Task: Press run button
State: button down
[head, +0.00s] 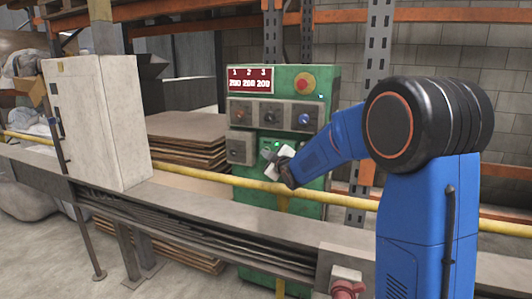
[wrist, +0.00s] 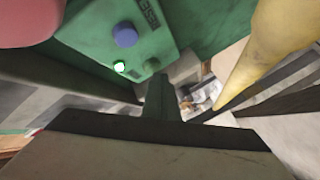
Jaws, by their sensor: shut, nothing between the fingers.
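The green control cabinet (head: 315,85) stands behind the rail. A small lit green button (head: 277,144) shows on its lower panel, close to my gripper (head: 270,157). In the wrist view the lit green button (wrist: 119,66) sits beside a larger blue button (wrist: 125,34) on a green panel (wrist: 95,20). No label reading "run" can be made out. My gripper (wrist: 160,88) is shut and empty, its tip in front of the lower panel. The tip looks apart from the lit button in the wrist view; the exact gap cannot be told.
A yellow pipe (head: 235,181) runs across in front of the cabinet, close to my gripper, and shows in the wrist view (wrist: 265,50). Several knobs (head: 272,114) and a red stop button (head: 304,82) sit higher on the cabinet. A pale box (head: 98,120) stands left.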

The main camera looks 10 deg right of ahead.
jog(key=s+a, duration=0.3)
jog(key=s, duration=0.2)
jog(key=shift+a, duration=0.3)
dwell(0.4)
dwell(0.5)
jog(key=s+d+f+m+g+h, duration=0.1)
jog(key=s+f+m+g, duration=0.3)
jog(key=s, duration=1.3)
jog(key=s+d+f+m+g+h, duration=0.1)
jog(key=s+d+f+m+g, duration=0.3)
jog(key=s, duration=1.4)
jog(key=s+d+f+m+g+h, duration=0.1)
jog(key=s+d+f+m+g, duration=0.1)
jog(key=s, duration=1.6)
notch_tip(320, 180, down, 2)
jog(key=shift+d+f+m+g, duration=0.1)
jog(key=shift+d+m+g, duration=0.3)
jog(key=shift+m+g, duration=0.6)
jog(key=shift+s, duration=0.1)
